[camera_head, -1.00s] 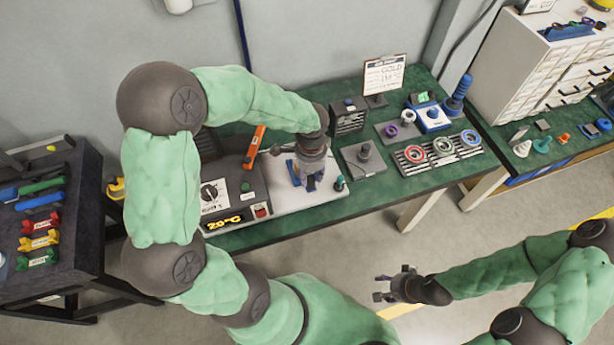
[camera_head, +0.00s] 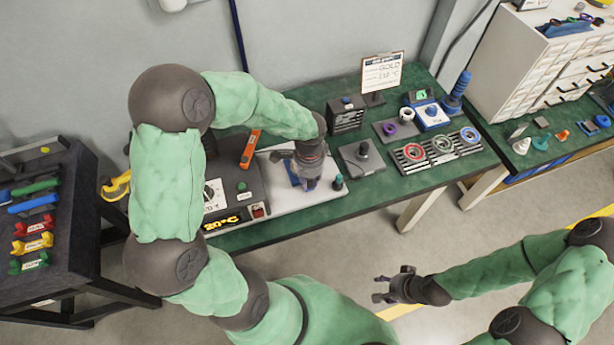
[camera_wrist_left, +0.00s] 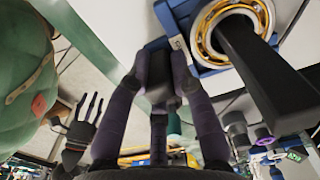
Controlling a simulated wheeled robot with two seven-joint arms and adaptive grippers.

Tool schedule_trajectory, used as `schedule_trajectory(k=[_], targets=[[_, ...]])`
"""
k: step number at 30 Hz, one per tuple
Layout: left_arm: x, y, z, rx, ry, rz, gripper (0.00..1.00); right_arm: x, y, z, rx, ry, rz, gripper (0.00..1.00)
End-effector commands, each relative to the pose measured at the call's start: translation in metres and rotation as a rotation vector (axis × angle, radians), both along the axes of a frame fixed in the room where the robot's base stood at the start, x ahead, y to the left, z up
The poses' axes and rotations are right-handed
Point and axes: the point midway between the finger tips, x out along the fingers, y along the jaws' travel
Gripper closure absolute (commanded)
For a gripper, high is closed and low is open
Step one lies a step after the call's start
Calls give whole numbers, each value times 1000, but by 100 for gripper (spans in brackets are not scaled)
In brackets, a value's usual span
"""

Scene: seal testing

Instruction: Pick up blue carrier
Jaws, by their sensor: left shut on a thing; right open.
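The blue carrier (camera_wrist_left: 182,22) shows at the top of the left wrist view, with a gold-and-silver ring (camera_wrist_left: 208,48) on it and a dark bar (camera_wrist_left: 262,75) across the ring. In the head view, the carrier (camera_head: 291,172) is mostly hidden by my left gripper (camera_head: 309,184), over the white plate. My left gripper (camera_wrist_left: 160,72) is shut on the carrier's near edge; the exact contact is partly hidden by its fingers. My right gripper (camera_head: 383,287) is open and empty, away from the table's front edge; it also shows in the left wrist view (camera_wrist_left: 88,112).
The heater box (camera_head: 238,190) with a 20°C display stands left of the white plate (camera_head: 328,193). A ring tray (camera_head: 437,152) lies further right.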

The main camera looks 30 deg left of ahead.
Motion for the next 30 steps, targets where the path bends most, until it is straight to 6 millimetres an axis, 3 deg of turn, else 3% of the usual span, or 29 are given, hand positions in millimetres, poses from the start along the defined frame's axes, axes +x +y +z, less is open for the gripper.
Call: schedule_trajectory(k=[8,21,30], targets=[[2,0,38,1,-7,1,100,0,0,13,0,0,0,48],[2,0,142,0,-8,1,100,0,0,42,0,0,0,48],[1,0,177,0,-4,0,100,0,0,49,0,0,0,48]])
